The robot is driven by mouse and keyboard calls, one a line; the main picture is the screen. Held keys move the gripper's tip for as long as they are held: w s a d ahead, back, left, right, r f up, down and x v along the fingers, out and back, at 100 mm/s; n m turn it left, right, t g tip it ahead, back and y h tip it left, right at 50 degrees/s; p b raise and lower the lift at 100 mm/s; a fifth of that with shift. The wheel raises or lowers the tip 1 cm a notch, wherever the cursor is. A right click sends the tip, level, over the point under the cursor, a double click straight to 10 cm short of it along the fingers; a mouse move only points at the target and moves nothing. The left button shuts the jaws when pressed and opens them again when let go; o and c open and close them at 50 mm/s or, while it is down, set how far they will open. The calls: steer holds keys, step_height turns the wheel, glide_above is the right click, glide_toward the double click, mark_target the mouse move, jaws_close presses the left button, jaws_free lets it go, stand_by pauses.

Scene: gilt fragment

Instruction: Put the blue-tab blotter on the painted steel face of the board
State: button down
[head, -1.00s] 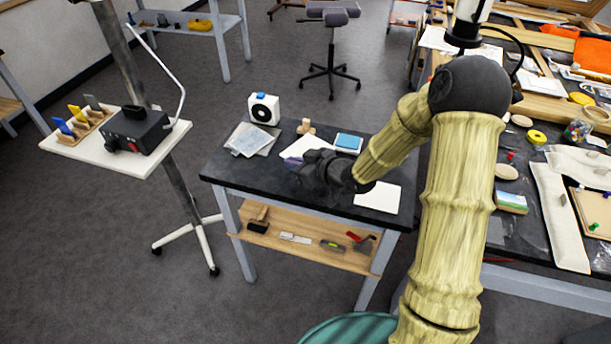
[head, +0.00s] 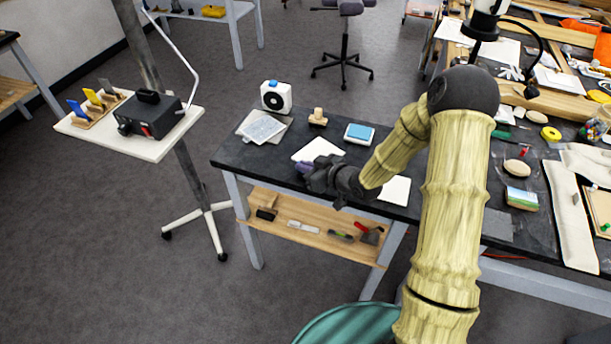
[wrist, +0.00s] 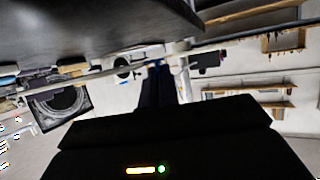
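My gripper (head: 308,172) is low over the near part of the dark table (head: 240,158), at the near edge of a white sheet (head: 318,149). A small purple-blue patch shows at its fingertips; I cannot tell whether it is a tab or part of the gripper. In the wrist view, the dark fingers (wrist: 160,86) look close together; whether they grip anything is unclear. A second white sheet (head: 396,190) lies partly behind my arm. I cannot identify the blue-tab blotter for certain. A tan-faced board (head: 600,212) with pins lies at far right; no painted steel face can be made out.
A blue-topped pad (head: 359,133), a wooden block (head: 318,118) and a white device (head: 276,96) stand on the table. Tools lie on the shelf (head: 325,238) below. At left, a stand tray (head: 150,148) holds a black box and a rack with coloured pieces.

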steer(key=shift+f, duration=2.1)
steer(key=shift+f, duration=0.15)
steer(key=c, duration=1.7)
jaws_free()
steer(key=shift+d+r, duration=0.1)
steer(key=shift+r, duration=0.15)
steer(key=b+v, duration=0.1)
steer(key=v, duration=1)
steer(key=shift+s+d, duration=0.25)
steer(key=shift+s, duration=0.1)
